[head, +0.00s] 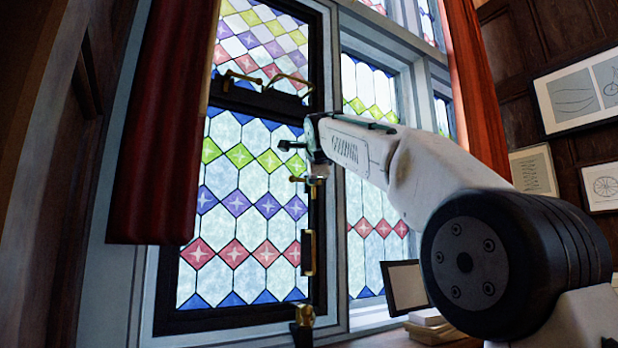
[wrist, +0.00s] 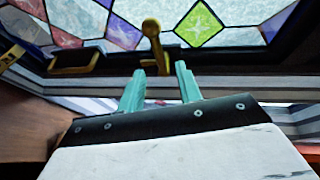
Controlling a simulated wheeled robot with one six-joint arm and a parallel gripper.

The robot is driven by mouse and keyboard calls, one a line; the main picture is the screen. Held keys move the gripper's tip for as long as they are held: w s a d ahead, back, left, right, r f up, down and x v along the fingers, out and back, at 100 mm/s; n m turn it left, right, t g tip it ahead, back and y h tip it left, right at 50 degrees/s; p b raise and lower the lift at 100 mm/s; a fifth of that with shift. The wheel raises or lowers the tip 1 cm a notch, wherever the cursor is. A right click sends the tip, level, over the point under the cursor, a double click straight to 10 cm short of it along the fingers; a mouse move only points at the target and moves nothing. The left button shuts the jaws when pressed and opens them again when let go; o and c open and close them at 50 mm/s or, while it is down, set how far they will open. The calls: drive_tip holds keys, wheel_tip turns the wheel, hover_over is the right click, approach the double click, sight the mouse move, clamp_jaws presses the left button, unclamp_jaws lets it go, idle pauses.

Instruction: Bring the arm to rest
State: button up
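My arm reaches from the right of the head view toward the leaded window. My gripper (head: 300,143) is close to the dark window frame, just above a brass handle (head: 313,181). In the wrist view, the two teal fingers of my gripper (wrist: 160,70) stand apart with a clear gap and hold nothing. The brass handle (wrist: 153,38) shows beyond the fingertips, with its base in line with the gap. I cannot tell whether the fingers touch it.
A red curtain (head: 165,125) hangs left of the window, another (head: 475,90) to the right. A dark-framed panel (head: 405,287) and stacked books (head: 432,325) are by the sill. Framed pictures (head: 580,90) hang at right. A brass stay (head: 303,316) is at the window's bottom.

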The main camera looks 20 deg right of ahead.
drive_tip(key=shift+s, duration=0.35)
idle(0.3)
drive_tip(key=s+a+f+n+g+y, duration=0.1)
drive_tip(key=s+f+n+g, duration=0.6)
drive_tip(key=s+f, duration=1.7)
drive_tip(key=s+a+f+n+g+y, duration=0.2)
drive_tip(key=s+f+n+g, duration=0.5)
drive_tip(key=s+f, duration=1.7)
wheel_tip(320, 180, down, 7)
drive_tip(key=a+n, duration=0.1)
drive_tip(key=n, duration=0.4)
drive_tip(key=shift+s+g, duration=0.15)
drive_tip(key=shift+g, duration=0.15)
drive_tip(key=shift+f, duration=0.1)
